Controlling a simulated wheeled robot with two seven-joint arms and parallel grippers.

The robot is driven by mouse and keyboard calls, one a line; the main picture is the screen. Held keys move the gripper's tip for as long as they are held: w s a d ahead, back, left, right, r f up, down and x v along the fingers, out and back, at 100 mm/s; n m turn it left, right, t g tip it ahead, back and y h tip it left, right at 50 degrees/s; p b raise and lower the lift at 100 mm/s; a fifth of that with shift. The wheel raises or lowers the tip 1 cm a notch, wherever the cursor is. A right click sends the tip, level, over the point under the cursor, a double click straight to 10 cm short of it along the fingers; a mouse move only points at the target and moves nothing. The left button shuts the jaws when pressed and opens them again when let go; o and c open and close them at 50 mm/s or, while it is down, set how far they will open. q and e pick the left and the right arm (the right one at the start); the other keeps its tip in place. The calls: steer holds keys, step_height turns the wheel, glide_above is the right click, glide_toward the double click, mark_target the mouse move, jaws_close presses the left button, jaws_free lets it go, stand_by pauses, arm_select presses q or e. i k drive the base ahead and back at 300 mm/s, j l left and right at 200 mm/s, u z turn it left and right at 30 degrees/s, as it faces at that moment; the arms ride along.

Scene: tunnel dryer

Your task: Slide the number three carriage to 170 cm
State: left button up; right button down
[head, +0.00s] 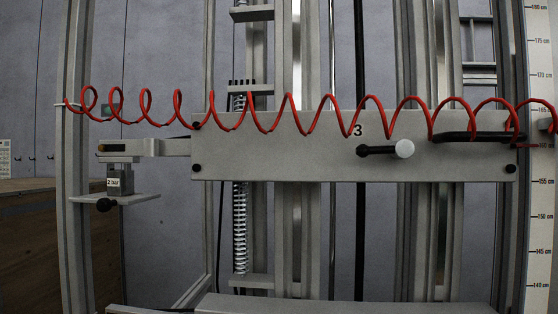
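The upright cm scale (540,75) stands at the right edge, with 170 above the carriage. The carriage's right end is level with the stretch between the 155 and 165 marks, near 160. Neither of my grippers is in view.
A red coiled hose (345,132) hangs across the carriage's front. At left, a grey arm (145,148) reaches from the carriage over a small block labelled "2 bar" (119,182) on a bracket shelf (140,196). A vertical spring (240,230) runs below. A brown box (40,240) stands lower left.

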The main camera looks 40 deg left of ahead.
mark_target(244, 155)
steer(key=i+u, duration=0.1)
steer(key=u, duration=0.8)
